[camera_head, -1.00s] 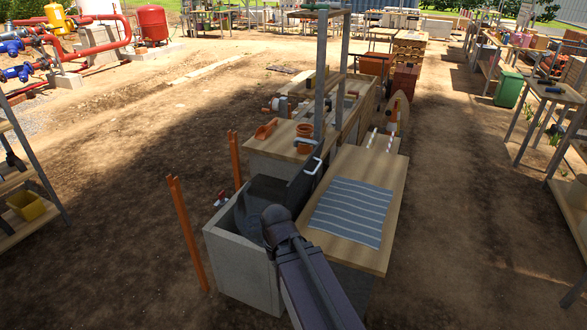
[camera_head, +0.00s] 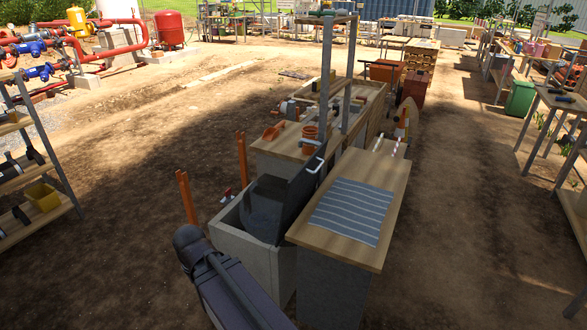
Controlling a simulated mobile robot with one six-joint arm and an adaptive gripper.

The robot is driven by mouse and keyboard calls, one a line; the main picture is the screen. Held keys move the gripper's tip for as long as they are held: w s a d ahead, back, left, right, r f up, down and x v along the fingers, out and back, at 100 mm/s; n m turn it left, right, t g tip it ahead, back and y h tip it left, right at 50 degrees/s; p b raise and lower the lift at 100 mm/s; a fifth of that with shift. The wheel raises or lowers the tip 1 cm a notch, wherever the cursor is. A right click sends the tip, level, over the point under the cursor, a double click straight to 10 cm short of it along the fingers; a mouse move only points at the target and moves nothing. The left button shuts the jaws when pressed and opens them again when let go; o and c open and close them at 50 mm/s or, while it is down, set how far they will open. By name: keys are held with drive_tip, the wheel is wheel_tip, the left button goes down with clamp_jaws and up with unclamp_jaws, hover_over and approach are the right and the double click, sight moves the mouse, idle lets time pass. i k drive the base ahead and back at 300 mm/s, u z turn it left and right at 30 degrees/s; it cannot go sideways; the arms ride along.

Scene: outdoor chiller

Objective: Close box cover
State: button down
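The box (camera_head: 265,275) is a pale grey bin in the middle foreground, and its dark inside shows from above. Its dark cover (camera_head: 302,196) stands open and steeply tilted on the right side, beside the wooden worktop. A light handle (camera_head: 316,165) is at the cover's upper edge. My dark arm rises from the bottom edge and lies in front of the box's left lower part. My gripper does not show, so its fingers and any contact with the cover cannot be seen.
A wooden worktop (camera_head: 374,250) with a striped grey cloth (camera_head: 352,210) stands right of the box. Orange posts (camera_head: 187,199) stand to its left. A bench with an orange pot (camera_head: 309,138) and a tall metal frame (camera_head: 349,75) is behind. Bare ground lies left and right.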

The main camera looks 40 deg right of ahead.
sight(300, 188)
drive_tip(key=u, duration=0.2)
drive_tip(key=k, duration=0.7)
drive_tip(key=z, duration=1.25)
drive_tip(key=i, duration=1.05)
drive_tip(key=u, duration=0.05)
